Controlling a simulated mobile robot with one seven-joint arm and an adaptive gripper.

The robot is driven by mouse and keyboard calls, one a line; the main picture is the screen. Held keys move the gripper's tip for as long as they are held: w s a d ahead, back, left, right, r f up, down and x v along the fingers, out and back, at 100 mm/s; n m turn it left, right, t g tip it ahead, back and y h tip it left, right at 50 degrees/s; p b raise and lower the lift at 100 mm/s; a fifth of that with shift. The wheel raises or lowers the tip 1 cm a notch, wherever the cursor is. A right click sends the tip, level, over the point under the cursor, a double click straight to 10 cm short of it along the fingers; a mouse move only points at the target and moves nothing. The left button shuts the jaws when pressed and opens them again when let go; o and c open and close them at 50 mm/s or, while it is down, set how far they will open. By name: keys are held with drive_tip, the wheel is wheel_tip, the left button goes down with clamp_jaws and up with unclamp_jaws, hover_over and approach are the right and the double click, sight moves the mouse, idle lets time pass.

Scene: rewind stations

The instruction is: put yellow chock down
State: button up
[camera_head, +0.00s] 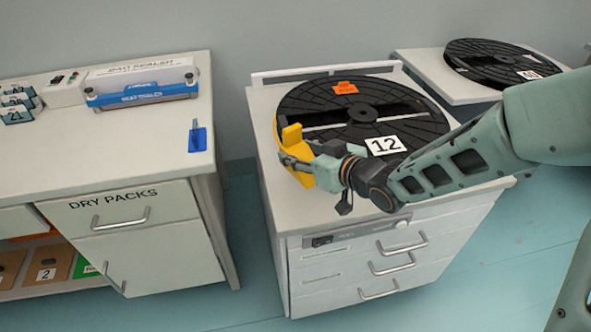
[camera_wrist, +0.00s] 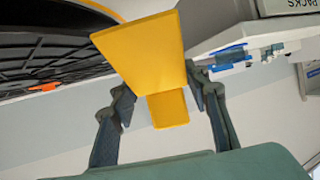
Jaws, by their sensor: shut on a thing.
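The yellow chock (camera_head: 294,142) is held in my gripper (camera_head: 298,165) at the left edge of the black reel (camera_head: 405,113) marked 12. In the wrist view the chock (camera_wrist: 140,52) sits between the two fingers of my gripper (camera_wrist: 162,100), which are shut on it. The chock is beside the reel's rim, over the left part of the white cabinet top (camera_head: 262,100). I cannot tell whether it touches the reel or the cabinet top. Part of the chock is hidden by my fingers in the head view.
The reel carries an orange tag (camera_head: 346,87). A second reel (camera_head: 495,60) lies on another cabinet at the back right. The cabinet's front left top is clear.

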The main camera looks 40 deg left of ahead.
drive_tip(key=a+f, duration=0.1)
drive_tip(key=f, duration=0.1)
drive_tip(key=w+a+f+b, duration=0.1)
drive_tip(key=a+f, duration=0.1)
drive_tip(key=shift+w, duration=0.15)
drive_tip(key=shift+w+f+b, duration=0.1)
drive_tip(key=shift+f+b, duration=0.25)
drive_tip(key=shift+f, duration=1.15)
drive_tip(key=shift+f, duration=0.2)
drive_tip(key=o, duration=1.4)
drive_tip(key=shift+r, duration=0.15)
